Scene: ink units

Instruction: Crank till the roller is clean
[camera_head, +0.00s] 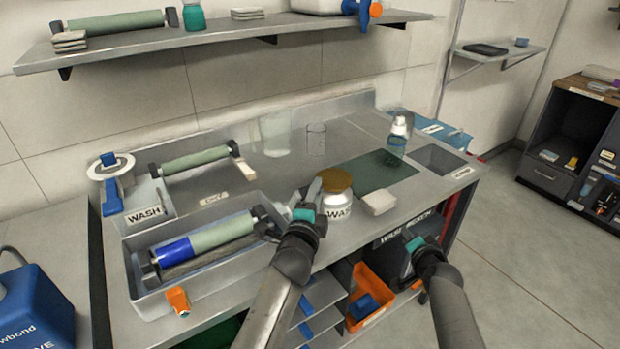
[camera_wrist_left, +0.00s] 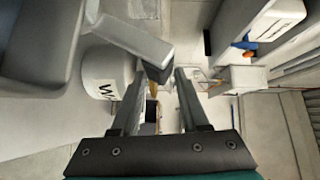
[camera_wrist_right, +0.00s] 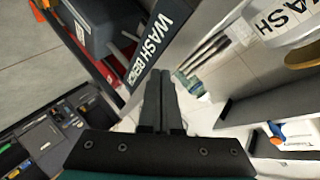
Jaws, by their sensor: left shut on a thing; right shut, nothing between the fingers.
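The roller (camera_head: 223,233) lies in the grey wash tray (camera_head: 150,302) at the left of the bench. Most of its visible surface is pale green; a band of blue ink (camera_head: 176,252) covers its left part. Its crank (camera_head: 265,218) is at the tray's right end, partly hidden by my left arm. My left gripper (camera_head: 304,199) is shut on the crank's grey handle, which shows between the fingers in the left wrist view (camera_wrist_left: 157,70). My right gripper (camera_head: 409,237) is shut and empty in front of the bench's front edge; its closed fingers show in the right wrist view (camera_wrist_right: 160,100).
A white WASH jar (camera_head: 338,210) with a brown lid stands just right of my left gripper. A white block (camera_head: 379,201), a dark green mat (camera_head: 372,172) and a spray bottle (camera_head: 397,137) are further right. Another green roller (camera_head: 195,159) lies behind the tray. An orange-white item (camera_head: 178,300) sits at the tray's front.

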